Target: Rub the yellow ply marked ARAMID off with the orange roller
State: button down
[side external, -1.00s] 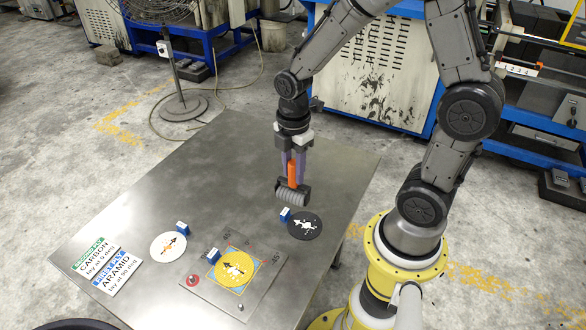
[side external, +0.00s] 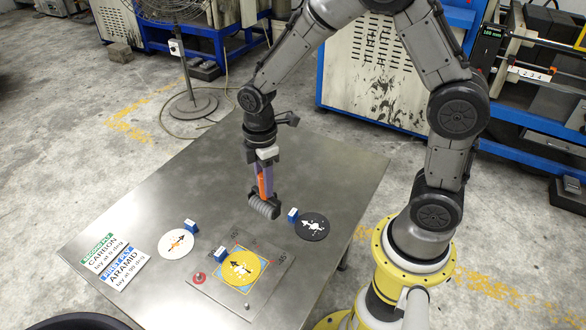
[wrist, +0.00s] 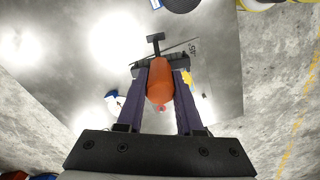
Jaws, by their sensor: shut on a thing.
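My gripper (side external: 264,183) is shut on the orange handle of the roller (side external: 263,207), which has a dark grey ribbed drum. The roller is in the air above the table, near the far edge of the lay-up plate. The orange handle (wrist: 159,80) also shows between the fingers in the wrist view. The yellow ply (side external: 241,268) lies flat on the plate (side external: 215,290), inside a blue-edged square outline, with a black arrow and white print on it. The roller is apart from the ply. In the wrist view the ply is mostly hidden behind the gripper.
A black disc (side external: 313,227) lies right of the plate and a white disc (side external: 178,244) left of it. Small blue-and-white blocks (side external: 220,254) stand beside the discs. A red knob (side external: 199,277) is at the plate's left. Cards reading ARAMID (side external: 122,266) and CARBON (side external: 100,251) lie at the left.

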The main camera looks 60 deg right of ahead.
jog(key=a+f+n, duration=0.2)
jog(key=a+f, duration=0.1)
jog(key=a, duration=0.6)
notch_tip(320, 180, down, 6)
jog(key=shift+a+f, duration=0.1)
jog(key=shift+f, duration=0.5)
dwell(1.1)
jog(key=shift+a+r, duration=0.1)
jog(key=shift+a, duration=1.85)
jog(key=shift+f, duration=0.25)
jog(key=shift+d, duration=0.1)
